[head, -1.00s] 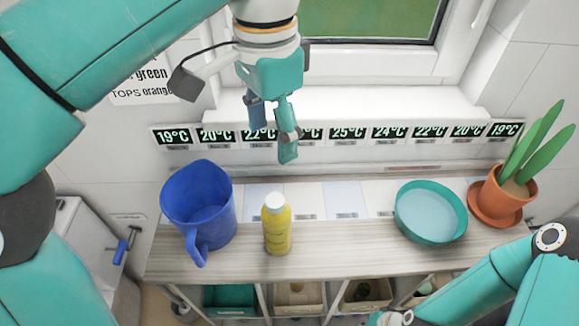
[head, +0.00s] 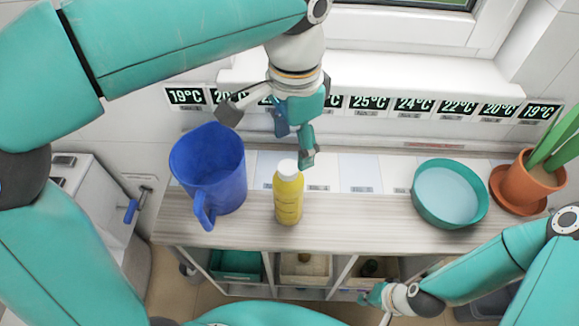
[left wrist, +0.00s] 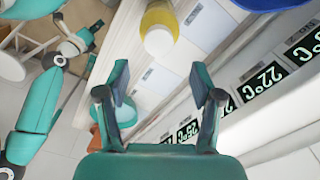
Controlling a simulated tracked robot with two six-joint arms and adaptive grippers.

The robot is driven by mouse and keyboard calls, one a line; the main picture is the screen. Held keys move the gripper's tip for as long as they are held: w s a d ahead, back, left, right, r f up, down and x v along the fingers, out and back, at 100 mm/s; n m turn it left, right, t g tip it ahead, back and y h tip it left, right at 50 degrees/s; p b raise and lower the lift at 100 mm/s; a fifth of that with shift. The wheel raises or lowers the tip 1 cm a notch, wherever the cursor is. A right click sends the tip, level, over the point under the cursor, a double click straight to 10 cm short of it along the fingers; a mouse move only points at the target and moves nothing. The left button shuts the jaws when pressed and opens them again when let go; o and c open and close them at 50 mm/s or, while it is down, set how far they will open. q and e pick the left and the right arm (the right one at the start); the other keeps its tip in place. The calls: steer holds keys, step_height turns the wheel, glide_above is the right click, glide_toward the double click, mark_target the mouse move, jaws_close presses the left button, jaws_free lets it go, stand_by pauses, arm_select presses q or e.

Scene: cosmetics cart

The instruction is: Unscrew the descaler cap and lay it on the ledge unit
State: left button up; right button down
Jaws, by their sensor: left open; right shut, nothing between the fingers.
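The descaler is a yellow bottle (head: 288,203) with a white cap (head: 287,168), standing upright on the wooden top of the ledge unit (head: 340,212). My left gripper (head: 294,143) is open and empty, just above and behind the cap. One fingertip shows beside the cap; I cannot tell whether it touches. In the left wrist view the white cap (left wrist: 159,42) lies beyond the gap between the open fingers (left wrist: 160,82), with the yellow bottle (left wrist: 157,14) behind it. My right gripper (head: 374,295) is shut and empty, low in front of the ledge unit.
A blue pitcher (head: 212,175) stands close left of the bottle. A teal bowl (head: 449,194) and a potted plant (head: 530,182) stand to the right. Temperature displays (head: 370,104) line the back. The top between bottle and bowl is clear. Cubbies with bins (head: 236,264) lie below.

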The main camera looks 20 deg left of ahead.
mark_target(288, 166)
arm_select(q)
steer(key=f, duration=0.2)
steer(key=s+f, duration=0.1)
steer(key=f, duration=0.1)
steer(key=shift+a, duration=0.3)
steer(key=shift+w+f, duration=0.1)
steer(key=shift+f, duration=0.4)
steer(key=c, duration=0.8)
